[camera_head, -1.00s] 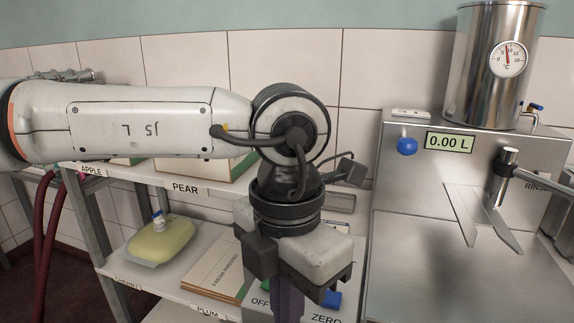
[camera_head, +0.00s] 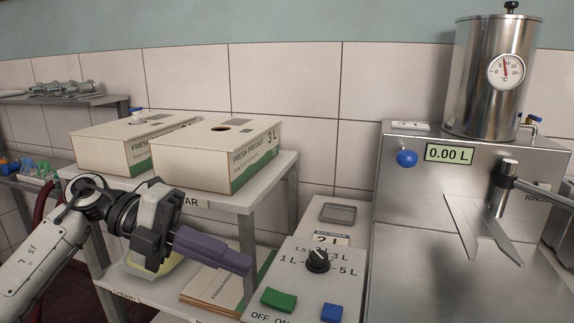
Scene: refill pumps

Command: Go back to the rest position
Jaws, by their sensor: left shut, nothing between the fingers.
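My left gripper (camera_head: 212,249) is at the lower left, in front of the shelf rack, with its purple fingers pointing right and slightly down. The fingers are shut together with nothing between them. It hides part of the PEAR label and part of a pale yellow bag (camera_head: 160,262) on the lower shelf. It is left of the control box and appears clear of it. My right gripper does not show.
Two FRESH PRESSED cartons (camera_head: 205,165) stand on the upper shelf (camera_head: 270,185). A control box (camera_head: 335,280) has a black knob (camera_head: 317,260), a green button (camera_head: 279,300) and a blue button (camera_head: 331,313). A steel machine (camera_head: 440,200) reading 0.00 L stands at the right.

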